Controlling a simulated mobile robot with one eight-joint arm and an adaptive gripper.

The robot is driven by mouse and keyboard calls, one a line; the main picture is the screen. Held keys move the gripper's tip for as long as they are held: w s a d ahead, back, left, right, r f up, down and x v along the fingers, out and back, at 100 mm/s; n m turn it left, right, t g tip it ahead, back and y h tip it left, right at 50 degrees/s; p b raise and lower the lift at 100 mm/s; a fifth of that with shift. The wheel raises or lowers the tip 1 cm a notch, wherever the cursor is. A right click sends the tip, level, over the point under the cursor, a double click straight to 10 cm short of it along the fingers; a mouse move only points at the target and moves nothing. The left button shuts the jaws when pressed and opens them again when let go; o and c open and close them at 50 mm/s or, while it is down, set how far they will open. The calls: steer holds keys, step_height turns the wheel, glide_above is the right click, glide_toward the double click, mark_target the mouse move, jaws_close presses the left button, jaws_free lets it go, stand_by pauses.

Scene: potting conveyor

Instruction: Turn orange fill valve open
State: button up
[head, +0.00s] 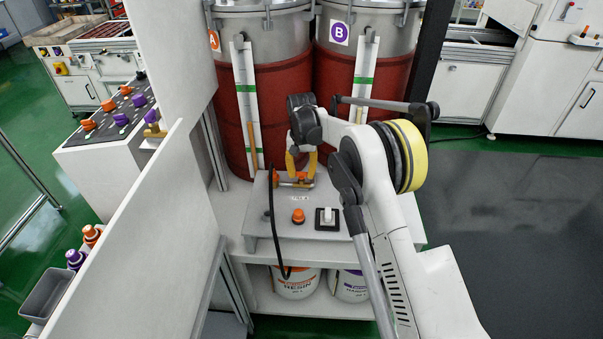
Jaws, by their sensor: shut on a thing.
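The orange fill valve (276,178) stands at the back of the sloped grey panel (262,225), in front of the red-wrapped tanks. Its orange part and some brass-coloured fitting show around the fingers. My gripper (301,174), with yellow fingers, reaches down from above and is shut on the valve. The fingers cover part of the valve, so the exact angle of its handle cannot be told.
Tank A (275,100) and tank B (335,75) stand close behind. An orange knob (298,216) and a white switch (327,216) sit in front on the panel. A black hose (270,215) hangs left. A white wall (135,240) bounds the left; resin buckets (296,284) stand below.

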steer(key=o, duration=1.2)
step_height(320, 180, up, 12)
steer(key=shift+r, duration=0.1)
